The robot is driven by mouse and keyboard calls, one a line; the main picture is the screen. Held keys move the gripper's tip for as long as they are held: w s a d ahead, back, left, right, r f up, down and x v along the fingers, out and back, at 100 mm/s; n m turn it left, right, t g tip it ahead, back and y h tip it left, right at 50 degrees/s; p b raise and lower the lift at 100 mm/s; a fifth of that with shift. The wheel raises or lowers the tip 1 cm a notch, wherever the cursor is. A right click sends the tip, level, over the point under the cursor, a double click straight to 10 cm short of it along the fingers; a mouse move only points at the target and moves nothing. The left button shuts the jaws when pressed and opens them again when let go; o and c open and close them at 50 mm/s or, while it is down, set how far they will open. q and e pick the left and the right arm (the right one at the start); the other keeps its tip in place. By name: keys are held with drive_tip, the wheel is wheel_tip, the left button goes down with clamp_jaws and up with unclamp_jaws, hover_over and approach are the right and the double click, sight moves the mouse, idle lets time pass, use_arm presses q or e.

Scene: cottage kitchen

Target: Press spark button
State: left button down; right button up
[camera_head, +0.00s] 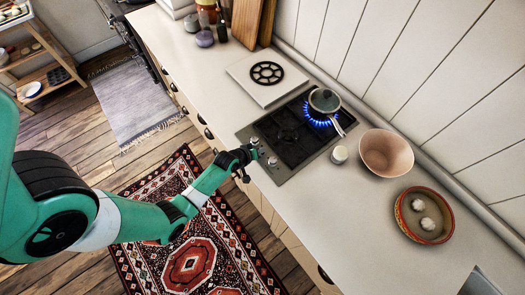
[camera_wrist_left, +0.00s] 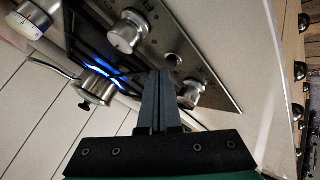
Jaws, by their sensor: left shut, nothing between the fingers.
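The gas hob (camera_head: 318,148) is set in the counter, with metal knobs on its front strip. My left gripper (camera_head: 255,152) is at this strip, beside the knobs. In the left wrist view the gripper (camera_wrist_left: 161,73) is shut and empty, its fingertips pointing at the hob. The small round spark button (camera_wrist_left: 172,60) appears just past the tips, between one knob (camera_wrist_left: 124,36) and another knob (camera_wrist_left: 190,93). I cannot tell whether the fingers touch it. A blue flame (camera_head: 317,121) burns under a lidded pan (camera_head: 325,100). My right gripper is not in view.
The counter's front right is clear.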

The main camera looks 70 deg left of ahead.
use_arm(q)
wheel_tip(320, 180, up, 6)
drive_tip(key=p, duration=0.6)
idle(0.7)
